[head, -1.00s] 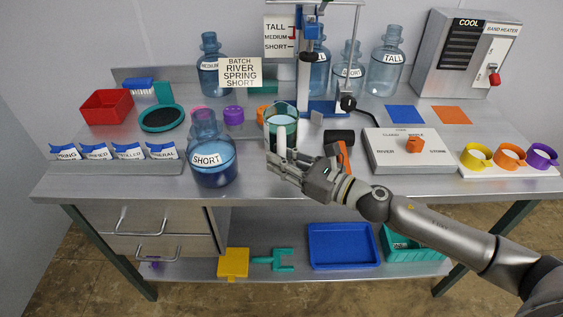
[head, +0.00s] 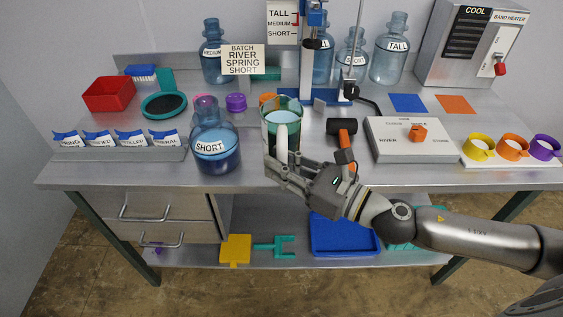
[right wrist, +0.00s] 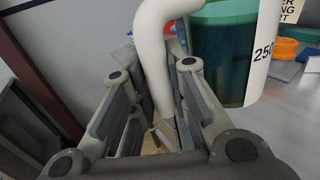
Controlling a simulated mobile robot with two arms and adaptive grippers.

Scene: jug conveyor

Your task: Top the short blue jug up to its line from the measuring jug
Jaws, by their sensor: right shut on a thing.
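The short blue jug (head: 218,160), labelled SHORT, stands upright and uncapped on the bench at left of centre. It holds blue liquid up to about its label; I cannot make out its line. The measuring jug (head: 270,128) is just right of it, apart from it and near upright. In the right wrist view the measuring jug (right wrist: 225,60) shows dark green-blue liquid and a white scale strip. My right gripper (head: 284,168) is shut on its white handle (right wrist: 155,55). Whether the measuring jug's base touches the bench is unclear. My left gripper is out of view.
A black-headed tool with an orange handle (head: 343,140) lies right of the measuring jug. Behind stands a blue-based stand (head: 318,98). A selector box (head: 390,150) and coloured cups (head: 513,147) are at right. Packets (head: 131,139) line the left. The bench front is clear.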

